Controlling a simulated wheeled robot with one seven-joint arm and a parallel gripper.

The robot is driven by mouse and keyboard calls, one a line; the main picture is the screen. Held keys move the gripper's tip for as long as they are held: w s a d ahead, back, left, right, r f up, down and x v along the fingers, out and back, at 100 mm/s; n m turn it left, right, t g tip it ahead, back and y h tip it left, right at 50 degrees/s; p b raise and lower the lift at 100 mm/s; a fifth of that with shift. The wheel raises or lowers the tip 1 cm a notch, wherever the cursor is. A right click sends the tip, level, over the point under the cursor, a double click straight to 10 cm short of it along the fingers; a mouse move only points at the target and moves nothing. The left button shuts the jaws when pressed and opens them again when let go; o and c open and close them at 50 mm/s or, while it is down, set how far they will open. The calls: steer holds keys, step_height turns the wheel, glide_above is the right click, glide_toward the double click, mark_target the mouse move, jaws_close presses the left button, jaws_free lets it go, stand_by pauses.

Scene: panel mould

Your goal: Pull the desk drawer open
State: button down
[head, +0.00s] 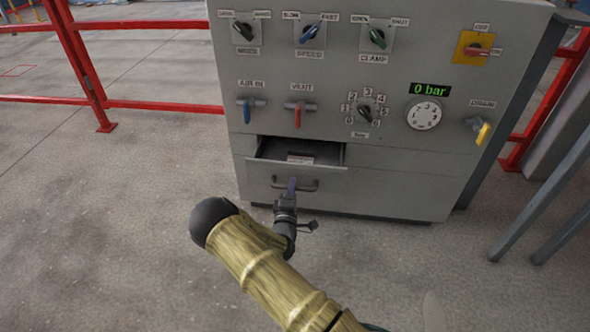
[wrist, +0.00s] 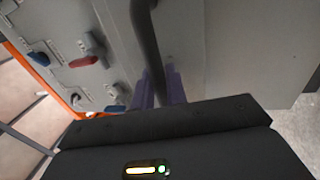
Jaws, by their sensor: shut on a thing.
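The drawer (head: 318,177) sits low on the left of a grey control cabinet and stands partly open. Its inside shows, with a small labelled item (head: 300,159) in it. A dark bar handle (head: 312,186) crosses the drawer front. My gripper (head: 291,187) is at the left part of the handle, its purple fingers shut on it. In the wrist view the dark handle bar (wrist: 150,50) runs between the two purple fingers (wrist: 160,88). Part of the handle is hidden by my gripper.
The cabinet panel (head: 330,70) carries several knobs and valve levers, with a yellow drain lever (head: 482,133) at the right. Red railings (head: 165,106) stand to the left and right behind. Grey legs (head: 540,200) stand at the right. The floor in front is clear.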

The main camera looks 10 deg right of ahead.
steer(key=shift+r+p+v, duration=0.2)
steer(key=shift+p+v, duration=0.1)
steer(key=shift+v, duration=0.85)
steer(key=shift+r+p+v, duration=0.25)
steer(key=shift+p+v, duration=0.05)
steer(key=shift+v, duration=0.9)
steer(key=shift+a, duration=0.1)
steer(key=c, duration=1.5)
jaws_free()
steer(key=shift+s, duration=0.1)
steer(key=p+v, duration=0.5)
steer(key=v, duration=1.2)
steer(key=shift+s, duration=0.15)
